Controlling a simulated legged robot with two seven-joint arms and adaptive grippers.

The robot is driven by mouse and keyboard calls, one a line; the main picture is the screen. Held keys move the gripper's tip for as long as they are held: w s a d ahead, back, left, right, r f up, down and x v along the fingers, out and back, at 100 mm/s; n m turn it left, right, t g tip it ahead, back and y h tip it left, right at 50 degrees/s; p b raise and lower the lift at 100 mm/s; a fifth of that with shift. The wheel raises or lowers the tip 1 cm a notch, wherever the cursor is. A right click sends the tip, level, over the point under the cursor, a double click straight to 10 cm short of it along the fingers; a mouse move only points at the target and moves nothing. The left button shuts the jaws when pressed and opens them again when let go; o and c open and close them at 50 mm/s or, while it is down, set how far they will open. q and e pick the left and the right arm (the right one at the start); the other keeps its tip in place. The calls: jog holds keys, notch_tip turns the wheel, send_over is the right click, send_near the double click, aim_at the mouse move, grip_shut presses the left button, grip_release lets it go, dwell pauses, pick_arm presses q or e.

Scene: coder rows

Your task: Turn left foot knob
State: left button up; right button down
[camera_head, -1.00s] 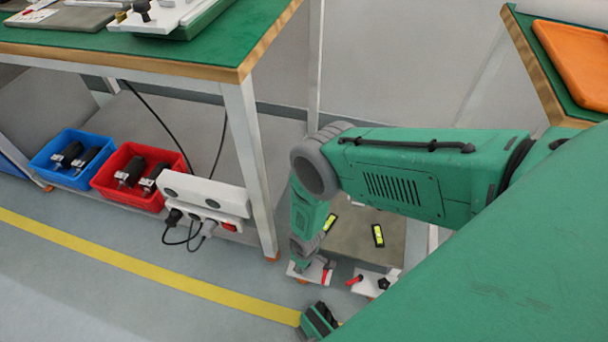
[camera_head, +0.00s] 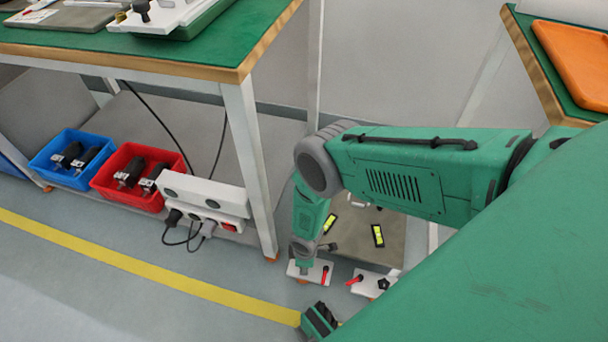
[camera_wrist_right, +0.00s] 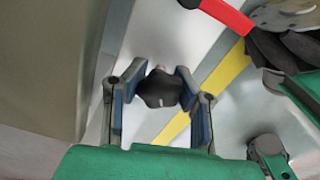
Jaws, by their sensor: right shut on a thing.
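In the right wrist view, a black lobed knob (camera_wrist_right: 159,89) sits between the two blue-padded fingers of my right gripper (camera_wrist_right: 158,92), which is shut on it. A white foot plate (camera_wrist_right: 150,40) lies behind the knob, with a red lever (camera_wrist_right: 228,14) at the top. In the head view, my right arm reaches down to the left white foot plate (camera_head: 296,270) with its red lever (camera_head: 324,275); the wrist hides the held knob there. The right foot plate (camera_head: 366,288) has a red lever (camera_head: 354,280) and a black star knob (camera_head: 383,283).
A grey base (camera_head: 350,240) with yellow spirit levels (camera_head: 378,235) is behind the foot plates. A table leg (camera_head: 249,165), power strip (camera_head: 206,194), red bin (camera_head: 112,186) and blue bin (camera_head: 50,160) stand left. Open floor with a yellow line (camera_head: 130,265) lies in front.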

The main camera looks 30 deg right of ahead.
jog(key=shift+w+r, duration=0.1)
jog(key=shift+w, duration=0.2)
jog(key=c, duration=1.1)
grip_release()
jog(key=shift+s+d, duration=0.1)
